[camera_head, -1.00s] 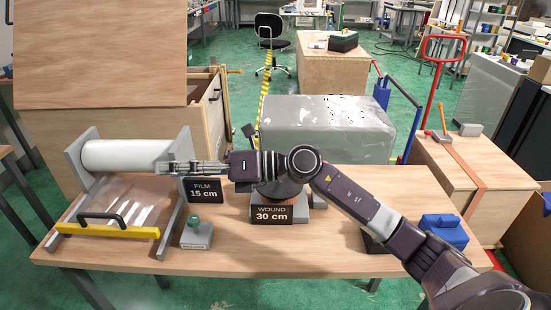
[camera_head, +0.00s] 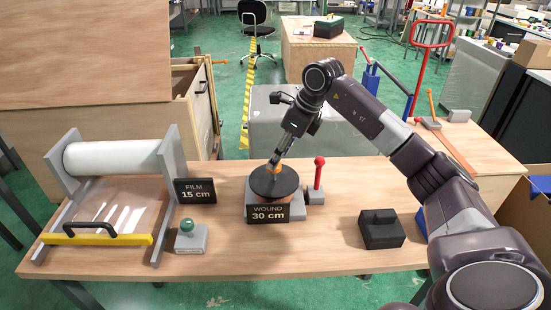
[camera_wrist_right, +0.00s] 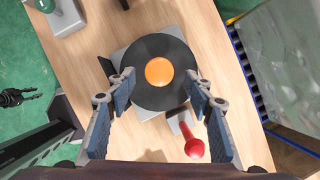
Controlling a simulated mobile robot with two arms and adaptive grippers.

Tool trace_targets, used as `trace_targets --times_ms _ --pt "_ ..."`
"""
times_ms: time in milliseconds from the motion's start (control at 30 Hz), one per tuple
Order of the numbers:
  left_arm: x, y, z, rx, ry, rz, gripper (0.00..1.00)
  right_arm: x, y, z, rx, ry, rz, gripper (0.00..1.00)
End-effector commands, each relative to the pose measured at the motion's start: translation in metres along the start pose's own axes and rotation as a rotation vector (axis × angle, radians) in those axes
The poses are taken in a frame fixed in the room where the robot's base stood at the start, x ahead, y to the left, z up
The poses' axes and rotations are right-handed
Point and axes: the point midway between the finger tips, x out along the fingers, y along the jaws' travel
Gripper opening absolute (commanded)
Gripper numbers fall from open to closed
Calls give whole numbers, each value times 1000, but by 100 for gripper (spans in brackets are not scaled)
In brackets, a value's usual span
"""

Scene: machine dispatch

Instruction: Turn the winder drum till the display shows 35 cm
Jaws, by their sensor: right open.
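The winder drum (camera_head: 268,186) is a black disc with an orange knob on a grey base at the middle of the table. Its display (camera_head: 268,213) reads "WOUND 30 cm". My right gripper (camera_head: 275,164) comes down over the drum. In the right wrist view my right gripper (camera_wrist_right: 159,88) is open, its two blue-padded fingers apart on either side of the orange knob (camera_wrist_right: 159,71), over the disc (camera_wrist_right: 150,98). No finger visibly grips the knob or disc. My left gripper is not in view.
A red-knobbed lever (camera_head: 319,172) stands close to the drum's right. A "FILM 15 cm" sign (camera_head: 195,190), a white film roll (camera_head: 112,157) and a green-button box (camera_head: 190,237) are to the left. A dark block (camera_head: 381,229) is to the right. The front table edge is clear.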

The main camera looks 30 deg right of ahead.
Motion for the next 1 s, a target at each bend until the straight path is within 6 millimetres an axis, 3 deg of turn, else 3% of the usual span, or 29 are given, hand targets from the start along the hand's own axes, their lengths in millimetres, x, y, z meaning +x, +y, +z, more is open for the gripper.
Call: trace_targets --times_ms 200,533,900,1000 --pt "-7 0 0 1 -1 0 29 24 1 1 1 -1 3 48" --pt "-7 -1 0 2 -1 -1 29 29 1 1 -1 -2 2 48" --pt "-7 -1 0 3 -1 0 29 29 1 1 -1 -2 1 7" --pt "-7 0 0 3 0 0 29 29 1 1 -1 -3 1 0"
